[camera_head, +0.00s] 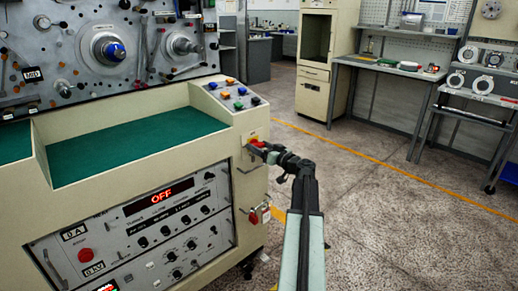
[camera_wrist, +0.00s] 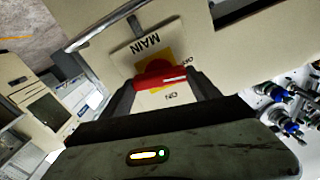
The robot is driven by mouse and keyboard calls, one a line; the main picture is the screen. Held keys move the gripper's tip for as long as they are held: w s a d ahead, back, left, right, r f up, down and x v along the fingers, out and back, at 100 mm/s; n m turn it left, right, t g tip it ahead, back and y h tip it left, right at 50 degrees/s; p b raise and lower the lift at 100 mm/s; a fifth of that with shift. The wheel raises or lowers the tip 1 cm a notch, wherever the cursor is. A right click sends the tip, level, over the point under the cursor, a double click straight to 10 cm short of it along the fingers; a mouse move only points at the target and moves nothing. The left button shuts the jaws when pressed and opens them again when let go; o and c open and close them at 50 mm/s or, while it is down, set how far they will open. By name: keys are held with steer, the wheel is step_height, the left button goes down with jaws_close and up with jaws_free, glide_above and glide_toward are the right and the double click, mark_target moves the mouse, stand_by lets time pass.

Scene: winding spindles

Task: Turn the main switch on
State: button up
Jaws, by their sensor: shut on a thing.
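The main switch is a red handle (camera_wrist: 160,76) on a yellow plate (camera_wrist: 153,53) marked MAIN, with ON and another, partly hidden label beside it. In the head view the red switch (camera_head: 257,144) sits on the right side face of the cream machine, below the button panel. My gripper (camera_wrist: 160,84) has its two dark fingers on either side of the red handle and is shut on it. In the head view my gripper (camera_head: 266,149) reaches the switch from the right. The display (camera_head: 159,196) on the machine's front reads OFF in red.
The cream machine (camera_head: 125,165) fills the left, with a green recessed tray (camera_head: 140,145) and sloped button panel (camera_head: 236,95). A second red switch (camera_head: 254,217) sits lower on its side. Open floor (camera_head: 390,220) lies right; workbenches stand beyond.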

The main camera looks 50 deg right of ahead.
steer(key=m, duration=0.4)
steer(key=shift+m, duration=0.4)
steer(key=m, duration=0.3)
steer(key=shift+d+m, duration=0.15)
steer(key=shift+m, duration=0.15)
steer(key=m, duration=0.3)
steer(key=shift+f+m, duration=0.1)
steer(key=shift+m, duration=1.9)
steer(key=o, duration=1.4)
steer(key=shift+w, duration=0.1)
steer(key=shift+f, duration=0.1)
